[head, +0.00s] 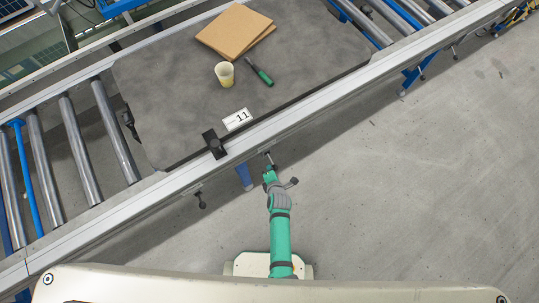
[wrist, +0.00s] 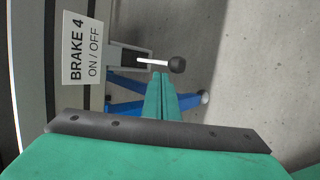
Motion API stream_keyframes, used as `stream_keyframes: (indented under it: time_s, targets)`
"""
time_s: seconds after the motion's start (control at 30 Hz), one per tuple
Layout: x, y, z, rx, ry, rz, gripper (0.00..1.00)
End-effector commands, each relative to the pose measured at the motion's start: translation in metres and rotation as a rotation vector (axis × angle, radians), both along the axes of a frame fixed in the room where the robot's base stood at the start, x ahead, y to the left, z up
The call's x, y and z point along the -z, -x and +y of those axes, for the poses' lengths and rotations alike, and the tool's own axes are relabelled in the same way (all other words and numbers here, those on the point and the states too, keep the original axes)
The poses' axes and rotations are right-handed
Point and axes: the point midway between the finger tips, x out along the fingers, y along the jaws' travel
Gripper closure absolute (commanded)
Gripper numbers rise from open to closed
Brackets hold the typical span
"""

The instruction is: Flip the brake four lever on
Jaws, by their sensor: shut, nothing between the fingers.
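The brake four lever (wrist: 177,64) shows in the wrist view as a pale rod with a round black knob, sticking out to the right from a grey bracket. A white sign (wrist: 85,48) beside it reads "BRAKE 4 ON / OFF". My gripper (wrist: 160,77) has its green fingers shut and empty, with the tips just below the rod in the picture. I cannot tell whether they touch it. In the head view my gripper (head: 268,169) is at the conveyor's near rail, and the lever (head: 269,157) shows small and dark by its tips.
The conveyor's near rail (head: 312,108) runs diagonally past my arm. Another black-knobbed lever (head: 201,201) hangs from it to the left. A dark board (head: 170,105) on the rollers carries a cup (head: 224,75), a green-handled tool (head: 260,72) and brown sheets (head: 236,31). The floor at right is clear.

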Motion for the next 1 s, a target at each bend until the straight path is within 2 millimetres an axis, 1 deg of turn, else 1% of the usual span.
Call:
stream_keyframes:
  time_s: [0.1, 0.47, 0.57, 0.77, 0.8, 1.0]
  targets:
    - [-0.002, 0.0, 0.0, 0.0, 0.0, 0.0, 1.0]
    - [0.0, 0.001, 0.003, 0.0, 0.002, 0.0, 1.0]
    - [0.003, 0.002, 0.01, 0.0, 0.0, 0.001, 1.0]
    - [0.014, 0.005, 0.034, 0.002, 0.001, 0.0, 1.0]
    - [0.013, 0.008, 0.035, 0.002, 0.001, 0.001, 1.0]
    - [-0.007, 0.029, 0.027, 0.007, 0.002, 0.0, 1.0]
